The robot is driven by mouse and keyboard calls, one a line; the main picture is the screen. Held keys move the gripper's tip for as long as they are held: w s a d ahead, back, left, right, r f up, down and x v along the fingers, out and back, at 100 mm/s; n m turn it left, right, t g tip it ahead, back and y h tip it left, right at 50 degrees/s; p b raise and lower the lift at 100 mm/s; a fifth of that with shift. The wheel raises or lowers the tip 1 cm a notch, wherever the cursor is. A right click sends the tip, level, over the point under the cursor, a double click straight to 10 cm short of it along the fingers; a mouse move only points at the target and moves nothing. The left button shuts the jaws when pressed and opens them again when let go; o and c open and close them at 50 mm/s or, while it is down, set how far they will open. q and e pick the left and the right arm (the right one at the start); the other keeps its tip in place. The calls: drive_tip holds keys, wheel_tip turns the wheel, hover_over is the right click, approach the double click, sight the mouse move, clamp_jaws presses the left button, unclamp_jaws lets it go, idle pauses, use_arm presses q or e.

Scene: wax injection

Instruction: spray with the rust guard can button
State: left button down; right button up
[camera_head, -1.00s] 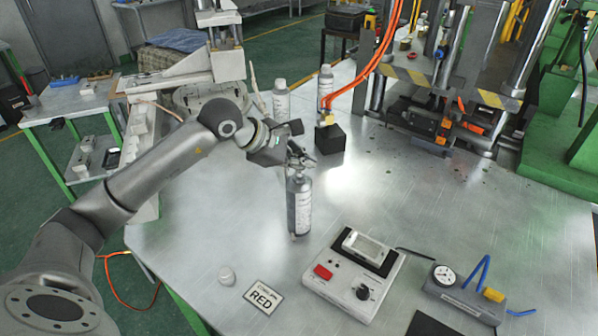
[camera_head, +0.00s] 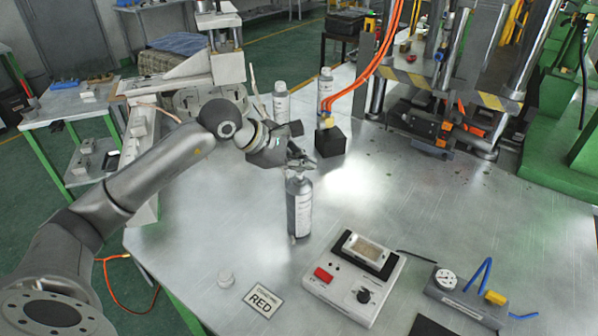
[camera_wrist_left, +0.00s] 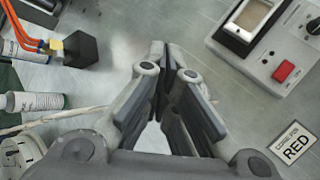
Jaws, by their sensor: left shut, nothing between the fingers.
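A spray can (camera_head: 299,212) with a grey body and pale label stands upright on the metal table; its print is too small to read. My left gripper (camera_head: 300,161) is shut with nothing between its fingers, right at the top of this can. The fingertips hide the can's button, and I cannot tell whether they touch it. In the left wrist view the closed fingers (camera_wrist_left: 170,52) point over the table, and I cannot make out this can below them. My right gripper is not in view.
Two more cans, a left one (camera_head: 281,103) and a right one (camera_head: 325,88), stand behind. A black block (camera_head: 330,141) is near the hoses. The table's right middle is clear.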

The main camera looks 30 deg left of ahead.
use_arm(q)
drive_tip(key=shift+r, duration=0.2)
wheel_tip(320, 180, up, 6)
drive_tip(key=p, duration=0.3)
idle(0.4)
idle(1.6)
